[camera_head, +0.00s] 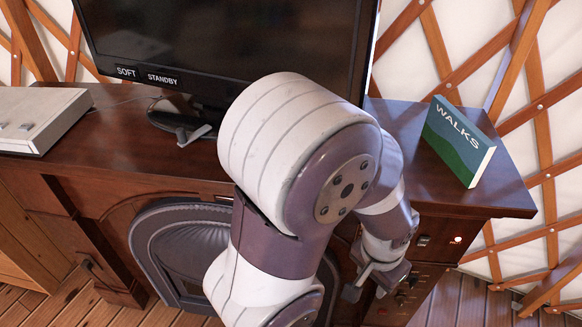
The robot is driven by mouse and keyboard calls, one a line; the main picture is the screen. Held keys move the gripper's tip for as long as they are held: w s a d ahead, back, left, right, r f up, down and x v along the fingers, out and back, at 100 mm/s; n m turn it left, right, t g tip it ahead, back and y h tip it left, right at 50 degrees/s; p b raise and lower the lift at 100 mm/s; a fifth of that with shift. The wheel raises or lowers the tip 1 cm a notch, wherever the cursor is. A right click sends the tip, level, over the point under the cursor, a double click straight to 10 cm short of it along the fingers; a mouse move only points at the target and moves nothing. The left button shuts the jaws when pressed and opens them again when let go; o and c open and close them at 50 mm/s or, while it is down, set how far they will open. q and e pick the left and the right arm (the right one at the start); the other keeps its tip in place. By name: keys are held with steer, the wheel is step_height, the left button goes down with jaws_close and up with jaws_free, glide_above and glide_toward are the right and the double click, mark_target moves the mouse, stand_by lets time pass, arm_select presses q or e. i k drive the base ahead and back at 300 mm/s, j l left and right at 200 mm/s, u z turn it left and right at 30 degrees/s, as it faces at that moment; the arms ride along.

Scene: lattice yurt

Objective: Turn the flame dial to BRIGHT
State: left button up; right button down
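No dial marked as a flame dial can be made out. A dark front panel (432,251) at the right end of the wooden cabinet carries small knobs, partly hidden by my arm. A label reading SOFT and one reading STANDBY are on the screen's lower frame; no BRIGHT label shows. My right gripper is out of view.
A black screen (200,40) stands on the wooden cabinet (110,143). A dark domed grate (190,245) is below. My arm covers the middle.

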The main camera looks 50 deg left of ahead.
mark_target(400, 299)
steer(key=u, duration=2.55)
steer(key=z, duration=2)
steer(key=l+u, duration=0.3)
steer(key=l, duration=0.15)
steer(key=l+u, duration=0.25)
steer(key=l, duration=0.2)
